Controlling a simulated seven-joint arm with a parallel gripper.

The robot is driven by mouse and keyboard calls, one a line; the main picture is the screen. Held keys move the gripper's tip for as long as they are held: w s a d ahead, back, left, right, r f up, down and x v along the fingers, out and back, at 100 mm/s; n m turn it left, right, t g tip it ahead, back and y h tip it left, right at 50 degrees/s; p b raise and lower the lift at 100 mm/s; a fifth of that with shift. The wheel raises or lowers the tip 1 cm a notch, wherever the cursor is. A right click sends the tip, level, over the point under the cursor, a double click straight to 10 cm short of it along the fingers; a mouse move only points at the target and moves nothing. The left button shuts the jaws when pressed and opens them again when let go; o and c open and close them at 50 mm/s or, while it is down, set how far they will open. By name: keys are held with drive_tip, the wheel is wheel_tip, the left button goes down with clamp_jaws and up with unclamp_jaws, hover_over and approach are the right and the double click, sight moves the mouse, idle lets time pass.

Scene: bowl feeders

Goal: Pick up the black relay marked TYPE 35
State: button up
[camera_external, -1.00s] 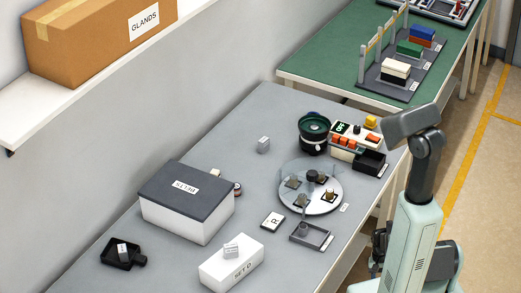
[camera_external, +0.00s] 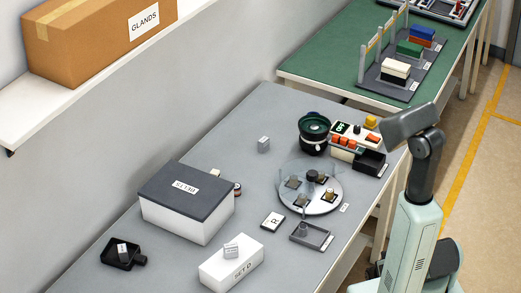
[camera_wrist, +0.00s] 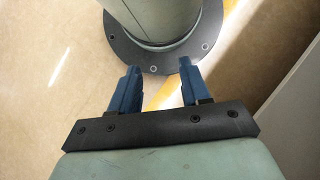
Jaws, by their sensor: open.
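My gripper (camera_wrist: 157,88) shows in the wrist view with its two blue fingers apart and nothing between them. Below it are bare floor and my own round base, not the work table. I cannot make out a black relay marked TYPE 35. Small grey labelled blocks show in the external view: one on the grey table (camera_external: 263,145), one on the white SET D box (camera_external: 231,250), and one in a black handled tray (camera_external: 122,252). Their print is too small to read. My gripper is far from all of them, and its fingers cannot be made out in the external view.
A round turntable (camera_external: 325,205) carries several small pieces. Near it are a dark bowl feeder (camera_external: 314,148), a control box (camera_external: 347,138), a card marked R (camera_external: 272,221) and a grey tray (camera_external: 297,237). A large lidded box (camera_external: 180,215) stands left. The table's middle is partly clear.

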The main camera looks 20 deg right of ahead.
drive_tip(key=shift+o, duration=1.4)
